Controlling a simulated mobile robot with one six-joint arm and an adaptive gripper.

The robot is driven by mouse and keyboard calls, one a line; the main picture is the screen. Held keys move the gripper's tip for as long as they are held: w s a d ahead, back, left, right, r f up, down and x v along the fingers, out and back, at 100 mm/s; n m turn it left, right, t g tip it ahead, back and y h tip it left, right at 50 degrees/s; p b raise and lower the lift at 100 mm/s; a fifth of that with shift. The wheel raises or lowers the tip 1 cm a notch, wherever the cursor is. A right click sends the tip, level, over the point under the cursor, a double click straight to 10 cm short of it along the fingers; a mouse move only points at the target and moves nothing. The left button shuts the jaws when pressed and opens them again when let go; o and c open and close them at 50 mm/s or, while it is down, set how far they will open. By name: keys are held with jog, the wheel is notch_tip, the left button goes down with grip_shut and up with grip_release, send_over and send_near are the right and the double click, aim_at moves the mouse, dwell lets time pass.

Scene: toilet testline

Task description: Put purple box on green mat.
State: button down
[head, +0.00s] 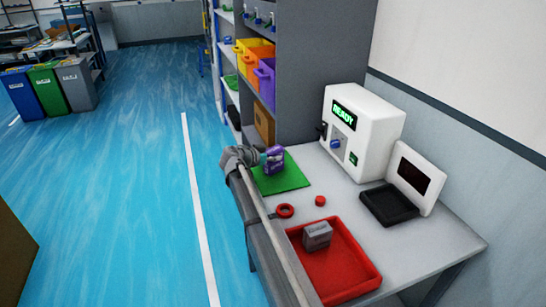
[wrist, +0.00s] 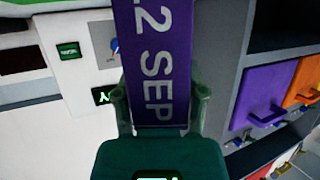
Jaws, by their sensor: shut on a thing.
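The purple box (head: 274,160) is held in my gripper (head: 262,156), over the far part of the green mat (head: 290,182). The mat lies flat on the grey table, near its far left corner. I cannot tell whether the box touches the mat or hangs slightly above it. In the wrist view the purple box (wrist: 157,60) fills the space between the two fingers of my gripper (wrist: 159,98), with large white "2 SEP" lettering showing. The fingers are shut on its sides.
A red tray (head: 345,265) holds a grey box (head: 317,236). A red ring (head: 285,211) and small red cap (head: 320,201) lie between tray and mat. A white machine (head: 360,130) reading "READY" and a dark scale (head: 390,204) stand right. A grey shelf (head: 310,70) rises behind the mat.

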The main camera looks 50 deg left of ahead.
jog(key=shift+f, duration=0.15)
jog(key=shift+c, duration=0.6)
grip_release()
jog(key=shift+r, duration=0.2)
jog(key=p+v, duration=0.4)
jog(key=v, duration=0.8)
jog(key=shift+d, duration=0.15)
